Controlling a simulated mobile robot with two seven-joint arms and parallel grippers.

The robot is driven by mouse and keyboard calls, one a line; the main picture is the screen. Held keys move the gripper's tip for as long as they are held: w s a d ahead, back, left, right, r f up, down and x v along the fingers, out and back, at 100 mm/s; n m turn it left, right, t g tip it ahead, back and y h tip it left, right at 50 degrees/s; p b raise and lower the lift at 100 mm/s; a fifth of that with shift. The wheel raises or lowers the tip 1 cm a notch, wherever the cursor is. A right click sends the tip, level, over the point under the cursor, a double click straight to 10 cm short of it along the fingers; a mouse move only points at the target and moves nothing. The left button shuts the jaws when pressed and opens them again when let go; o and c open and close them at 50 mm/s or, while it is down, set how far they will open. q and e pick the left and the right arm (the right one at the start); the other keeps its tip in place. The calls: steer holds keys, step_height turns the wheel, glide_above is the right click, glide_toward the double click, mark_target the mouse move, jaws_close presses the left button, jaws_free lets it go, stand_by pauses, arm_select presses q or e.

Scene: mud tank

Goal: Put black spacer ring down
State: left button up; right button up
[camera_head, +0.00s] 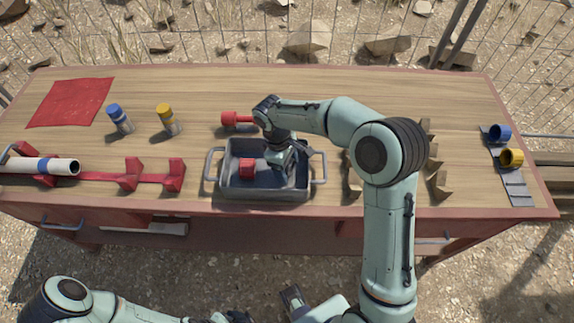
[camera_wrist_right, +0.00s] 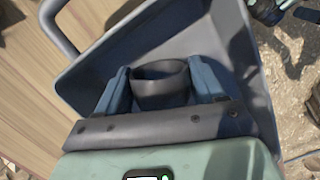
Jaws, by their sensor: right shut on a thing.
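The black spacer ring (camera_wrist_right: 160,85) is a short dark cylinder, held between the two blue-grey fingers of my right gripper (camera_wrist_right: 162,78) in the right wrist view. The grey tub (camera_head: 265,193) stands at the front middle of the table in the head view. My right gripper (camera_head: 283,170) points down into this tub. The tub's grey wall and floor (camera_wrist_right: 205,35) surround the ring in the wrist view. Whether the ring touches the floor cannot be told. In the head view the ring is hidden by the gripper. My left arm shows at the bottom edge; its fingers are unclear.
A red block (camera_head: 247,168) lies in the tub. A red part (camera_head: 236,118) lies behind it. Blue-capped (camera_head: 120,120) and yellow-capped (camera_head: 167,119) cylinders stand left. A white tube (camera_head: 50,166) rests on red supports. Wooden brackets (camera_head: 438,184) stand right.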

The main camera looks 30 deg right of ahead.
steer(key=shift+f, duration=0.55)
steer(key=shift+f, duration=0.1)
steer(key=o, duration=0.8)
steer(key=shift+o, duration=0.2)
step_height(320, 180, up, 13)
steer(key=w+a+p, duration=0.1)
steer(key=w+p, duration=0.1)
steer(key=shift+a, duration=0.2)
